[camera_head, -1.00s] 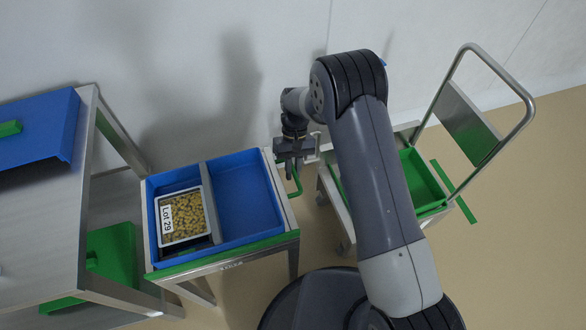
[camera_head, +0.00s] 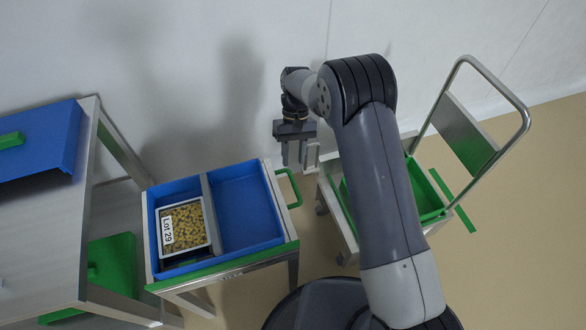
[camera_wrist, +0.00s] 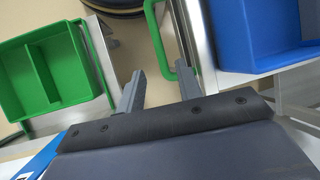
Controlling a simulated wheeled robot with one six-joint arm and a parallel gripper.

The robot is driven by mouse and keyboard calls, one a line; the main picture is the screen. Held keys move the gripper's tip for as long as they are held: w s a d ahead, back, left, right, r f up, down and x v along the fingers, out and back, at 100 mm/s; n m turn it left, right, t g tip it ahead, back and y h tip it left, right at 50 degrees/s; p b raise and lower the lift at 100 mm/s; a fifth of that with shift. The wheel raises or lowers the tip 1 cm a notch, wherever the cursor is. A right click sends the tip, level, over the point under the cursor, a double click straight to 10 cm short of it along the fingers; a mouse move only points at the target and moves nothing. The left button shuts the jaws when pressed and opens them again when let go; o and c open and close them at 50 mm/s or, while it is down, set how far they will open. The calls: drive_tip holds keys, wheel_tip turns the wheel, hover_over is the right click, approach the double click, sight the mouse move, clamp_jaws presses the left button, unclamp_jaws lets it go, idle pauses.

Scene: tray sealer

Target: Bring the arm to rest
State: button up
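My gripper (camera_head: 294,152) hangs at the end of my arm, above the gap between the blue-tray stand and the trolley. In the wrist view my gripper (camera_wrist: 160,88) shows two fingers spread apart with nothing between them. The blue two-part tray (camera_head: 262,243) sits on the stand. In its left compartment lies a food tray (camera_head: 185,227) of yellow-brown pieces, labelled "Lot 29". The blue tray's edge also shows at the upper right of the wrist view (camera_wrist: 262,65).
A trolley with a green divided bin (camera_head: 425,192) and a tall metal handle (camera_head: 527,118) stands at the right; the bin fills the wrist view's left (camera_wrist: 50,75). A steel table (camera_head: 45,225) with a blue cover (camera_head: 40,160) stands at the left. A green handle (camera_head: 297,190) juts from the stand.

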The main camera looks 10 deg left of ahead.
sight(293, 179)
drive_tip(key=shift+v, duration=1.2)
drive_tip(key=b+x, duration=0.1)
drive_tip(key=x, duration=0.9)
drive_tip(key=shift+s+f, duration=0.25)
drive_tip(key=shift+f, duration=0.05)
drive_tip(key=shift+d+r, duration=0.1)
drive_tip(key=shift+r, duration=0.25)
